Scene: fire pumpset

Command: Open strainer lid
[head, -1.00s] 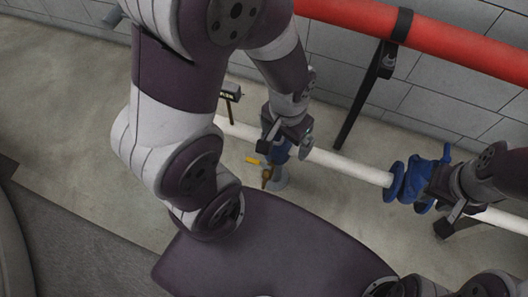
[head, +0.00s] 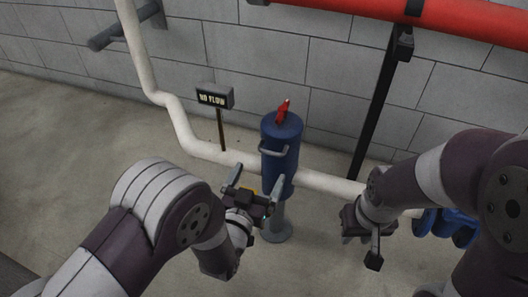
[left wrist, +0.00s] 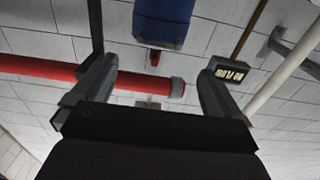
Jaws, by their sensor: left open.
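The strainer is an upright blue cylinder (head: 281,168) on the white pipe. Its blue lid (head: 281,126) sits on top, with a red piece (head: 283,112) standing on it. A grey curved handle (head: 273,152) is on its front. My left gripper (head: 254,184) is open and empty, just in front of and left of the cylinder, below the handle. In the left wrist view the blue cylinder (left wrist: 163,22) appears upside down beyond the spread fingers (left wrist: 156,82), with its red piece (left wrist: 154,57). My right gripper (head: 359,236) hangs right of the strainer; its jaw opening is unclear.
A white pipe (head: 330,182) runs low along the block wall. A "NO FLOW" sign (head: 214,97) stands left of the strainer. A red pipe (head: 455,20) crosses above, with a black support (head: 377,105). A blue valve (head: 448,225) is partly hidden by my right arm.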

